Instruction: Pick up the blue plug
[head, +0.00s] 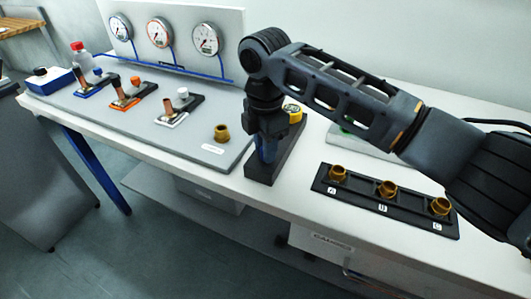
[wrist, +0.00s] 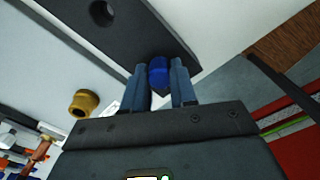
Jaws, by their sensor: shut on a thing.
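The blue plug (wrist: 158,74) sits between the fingers of my gripper (wrist: 158,88) in the wrist view, and the fingers are shut on it. In the head view my gripper (head: 267,150) points down at the front part of a dark block (head: 290,165). The plug is hard to make out there behind the fingers. In the wrist view the dark block (wrist: 120,25) lies just beyond the plug and has a round empty hole. I cannot tell whether the plug is clear of the block.
A brass socket (head: 221,133) stands on the grey panel to the left. A black strip (head: 360,204) with three brass sockets marked A, B and C lies at the right. Valves and gauges (head: 158,32) are at the back left.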

